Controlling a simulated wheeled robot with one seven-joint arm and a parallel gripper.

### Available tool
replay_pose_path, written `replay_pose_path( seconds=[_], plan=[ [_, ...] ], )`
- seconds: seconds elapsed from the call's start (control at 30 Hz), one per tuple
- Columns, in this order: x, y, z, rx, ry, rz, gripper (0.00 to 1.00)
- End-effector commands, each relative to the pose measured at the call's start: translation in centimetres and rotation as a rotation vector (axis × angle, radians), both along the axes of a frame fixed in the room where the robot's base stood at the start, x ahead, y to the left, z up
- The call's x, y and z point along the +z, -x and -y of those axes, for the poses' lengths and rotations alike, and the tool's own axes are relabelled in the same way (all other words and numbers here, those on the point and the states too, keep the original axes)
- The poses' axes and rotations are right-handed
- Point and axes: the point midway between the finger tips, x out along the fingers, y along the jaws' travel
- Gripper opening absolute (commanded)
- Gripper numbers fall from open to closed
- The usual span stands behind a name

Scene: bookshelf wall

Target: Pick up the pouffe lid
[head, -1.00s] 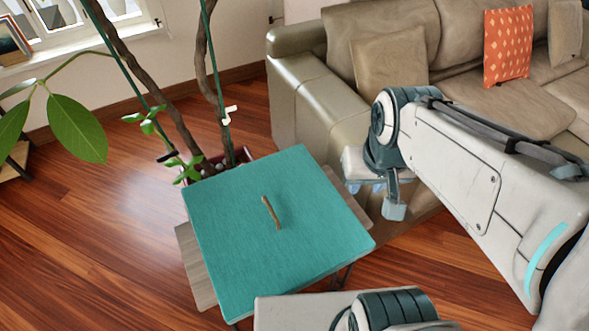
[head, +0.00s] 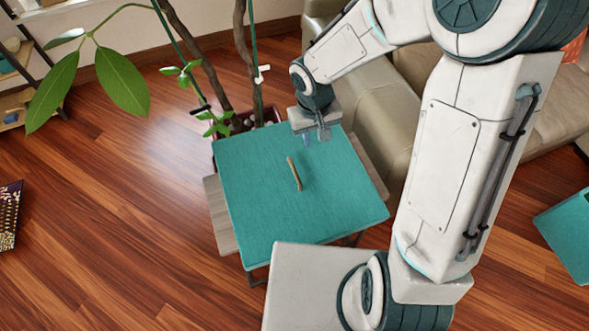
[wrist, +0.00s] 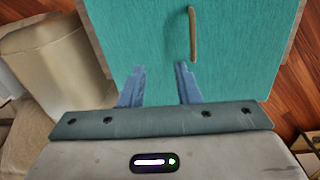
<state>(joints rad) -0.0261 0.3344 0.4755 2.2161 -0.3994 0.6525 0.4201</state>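The pouffe lid (head: 262,215) is a flat teal square with a tan strap handle (head: 294,173) standing up near its middle. It lies on a small wooden table. My gripper (head: 317,138) is above the lid's far edge in the head view, beyond the handle and not touching it. In the wrist view the lid (wrist: 245,60) fills the middle, and the handle (wrist: 193,35) shows ahead of the blue fingers, slightly right of centre. My gripper's fingers (wrist: 160,82) are apart with nothing between them.
The wooden table (head: 221,215) sticks out past the lid. A potted plant (head: 240,60) with thick stems stands close behind it. A beige sofa (head: 350,100) is at the back right. Another teal piece (head: 570,235) is at the right edge. Open wooden floor lies left.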

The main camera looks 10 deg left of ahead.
Motion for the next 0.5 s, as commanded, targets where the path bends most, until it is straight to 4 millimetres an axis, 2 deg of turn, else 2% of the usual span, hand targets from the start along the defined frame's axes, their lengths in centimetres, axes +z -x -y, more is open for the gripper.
replay_pose_path(
  seconds=[0.03, 0.2, 0.37, 0.5],
  plan=[
    [-0.7, 0.0, -1.2, 0.021, -0.014, -0.017, 0.29],
    [-2.4, 0.0, -4.0, 0.056, -0.053, -0.044, 0.29],
    [-3.4, 0.1, -5.1, 0.069, -0.069, -0.055, 0.29],
    [-5.4, 0.2, -5.2, 0.072, -0.07, -0.058, 0.29]
  ],
)
